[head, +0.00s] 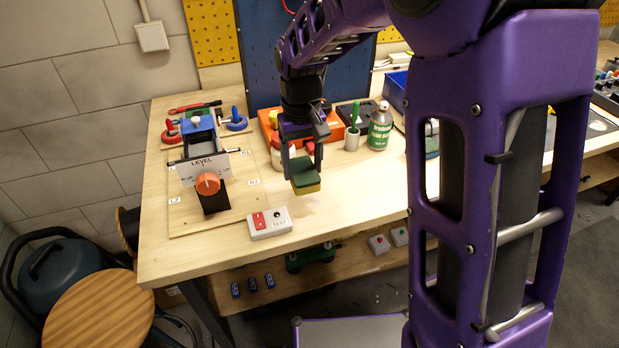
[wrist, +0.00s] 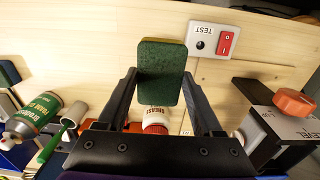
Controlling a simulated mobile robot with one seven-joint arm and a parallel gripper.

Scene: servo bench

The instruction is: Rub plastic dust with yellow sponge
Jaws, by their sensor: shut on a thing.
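My gripper (head: 304,163) is shut on the yellow sponge (head: 306,186) and holds it above the bench top (head: 345,185). The sponge is a block with a dark green scouring face and a yellow layer. In the wrist view the sponge (wrist: 162,75) sits between the two black fingers of my gripper (wrist: 160,88), green face toward the camera, with a thin yellow edge at the top. I cannot make out any plastic dust in either view.
A TEST box (head: 268,222) with a red switch lies near the front edge. The LEVEL device (head: 207,180) with an orange knob stands left. A grease bottle (wrist: 156,121), a green spray can (head: 380,127) and a white cup (head: 352,140) stand behind. Bare wood lies right of the sponge.

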